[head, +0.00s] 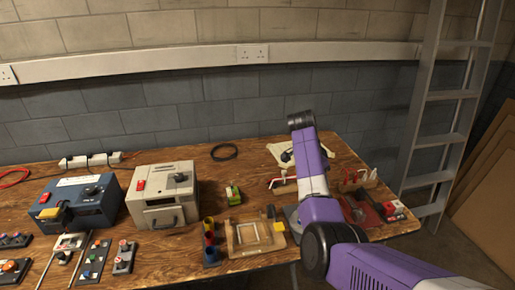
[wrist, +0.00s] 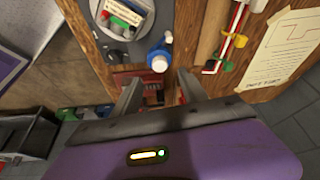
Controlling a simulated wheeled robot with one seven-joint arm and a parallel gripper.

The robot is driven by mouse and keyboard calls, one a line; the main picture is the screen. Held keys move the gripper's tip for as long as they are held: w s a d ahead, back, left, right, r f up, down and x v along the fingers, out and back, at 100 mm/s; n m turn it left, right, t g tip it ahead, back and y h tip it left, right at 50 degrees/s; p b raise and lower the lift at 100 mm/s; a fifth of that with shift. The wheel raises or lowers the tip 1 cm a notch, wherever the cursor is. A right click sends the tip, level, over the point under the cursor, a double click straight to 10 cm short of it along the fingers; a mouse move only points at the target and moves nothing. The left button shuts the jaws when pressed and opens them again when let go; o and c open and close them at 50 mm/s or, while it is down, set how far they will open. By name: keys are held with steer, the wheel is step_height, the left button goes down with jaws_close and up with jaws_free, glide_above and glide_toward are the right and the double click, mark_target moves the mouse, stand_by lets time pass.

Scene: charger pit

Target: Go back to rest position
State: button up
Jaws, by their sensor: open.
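In the wrist view my gripper (wrist: 160,92) has its two grey fingers apart, with nothing held between them. Beyond the fingers, red and dark items (wrist: 128,80) lie near the table's edge, partly covered by the fingers. In the head view my purple arm rises from the lower right over the right part of the wooden table (head: 110,182). My gripper cannot be made out there.
The wrist view shows a blue and white bottle (wrist: 159,58), a round grey tray (wrist: 96,12), a red and white rod (wrist: 232,38) and a paper sheet (wrist: 288,50). In the head view, a blue box (head: 75,200), a beige box (head: 162,197) and a ladder (head: 441,95) stand around.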

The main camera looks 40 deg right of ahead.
steer(key=w+d+r+n+t+h, duration=0.3)
steer(key=w+r+n+t+h, duration=0.2)
steer(key=w+n+t, duration=0.3)
steer(key=s+a+f+n+t, duration=0.2)
steer(key=s+a+n+t, duration=0.15)
steer(key=a, duration=0.65)
steer(key=s+a+f+n+t, duration=0.2)
steer(key=a+n+t, duration=0.2)
steer(key=a, duration=0.5)
steer(key=s+a+r+n+t+y, duration=0.2)
steer(key=s+a+n+y, duration=0.1)
steer(key=s+a, duration=0.75)
steer(key=s+a+r+n+t+y, duration=0.2)
steer(key=s+a+n+y, duration=0.1)
steer(key=s+a, duration=0.75)
steer(key=s+a+g+y, duration=0.1)
steer(key=s+a, duration=0.2)
steer(key=s, duration=0.4)
steer(key=s+a+g+y, duration=0.2)
steer(key=s+a, duration=0.1)
steer(key=s, duration=0.3)
steer(key=shift+s+a+f+n, duration=0.3)
steer(key=shift+s+f+n, duration=0.05)
steer(key=shift+f, duration=0.1)
